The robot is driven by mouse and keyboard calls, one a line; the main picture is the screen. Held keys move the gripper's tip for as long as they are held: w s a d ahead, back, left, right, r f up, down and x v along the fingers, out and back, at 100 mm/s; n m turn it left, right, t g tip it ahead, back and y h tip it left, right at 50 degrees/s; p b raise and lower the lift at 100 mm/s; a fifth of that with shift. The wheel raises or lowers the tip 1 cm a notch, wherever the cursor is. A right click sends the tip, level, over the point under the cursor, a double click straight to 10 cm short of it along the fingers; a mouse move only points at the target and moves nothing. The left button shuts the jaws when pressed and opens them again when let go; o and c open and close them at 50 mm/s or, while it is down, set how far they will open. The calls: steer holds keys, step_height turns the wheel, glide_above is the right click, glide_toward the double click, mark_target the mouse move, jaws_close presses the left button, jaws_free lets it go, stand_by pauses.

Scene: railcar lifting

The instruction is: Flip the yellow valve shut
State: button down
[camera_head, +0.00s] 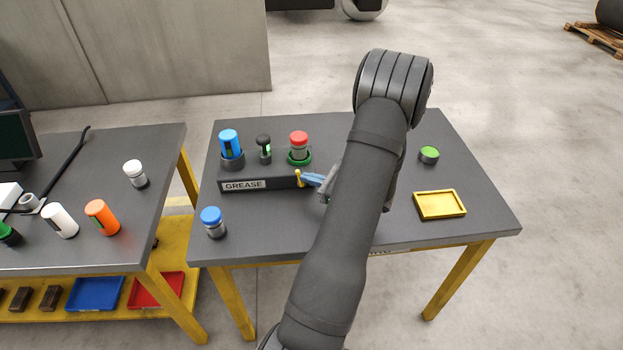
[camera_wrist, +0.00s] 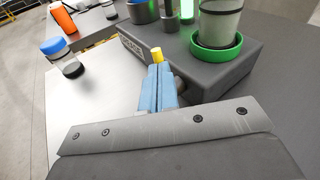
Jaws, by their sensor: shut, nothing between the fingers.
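The yellow valve (camera_head: 298,177) is a small handle at the right end of the front face of the dark block labelled GREASE (camera_head: 243,184). It looks upright in the head view. In the wrist view only the yellow valve's tip (camera_wrist: 157,54) shows, just beyond my fingertips; its lower part is hidden. My gripper (camera_head: 308,178) has blue fingers, pressed together and empty, beside the valve on its right. In the wrist view, the fingers of my gripper (camera_wrist: 160,72) point at the valve. I cannot tell whether they touch it.
On the block stand a blue-topped bottle (camera_head: 229,145), a dark small bottle (camera_head: 264,148) and a red-capped jar (camera_head: 299,143) in a green ring. A blue-capped jar (camera_head: 212,221) stands front left. A yellow tray (camera_head: 439,205) and green-topped tin (camera_head: 429,155) are at right.

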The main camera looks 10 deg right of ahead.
steer(key=shift+a+r+h, duration=0.1)
steer(key=shift+a+h, duration=0.1)
steer(key=shift+h, duration=0.2)
steer(key=shift+a+r+n+g+h, duration=0.2)
steer(key=shift+a+n+g+h, duration=0.2)
steer(key=shift+a+n+h, duration=0.4)
steer(key=a+n+h, duration=0.1)
steer(key=h, duration=0.2)
steer(key=shift+a+g, duration=0.2)
steer(key=shift+g, duration=0.2)
steer(key=a+h, duration=0.1)
steer(key=n+h, duration=0.1)
steer(key=h, duration=0.1)
steer(key=shift+a+f+g, duration=0.3)
steer(key=shift+a+f, duration=0.05)
steer(key=h, duration=0.1)
steer(key=a+f+n+h, duration=0.1)
steer(key=h, duration=0.1)
steer(key=shift+d, duration=0.2)
steer(key=shift+d+f, duration=0.3)
steer(key=shift+d, duration=0.3)
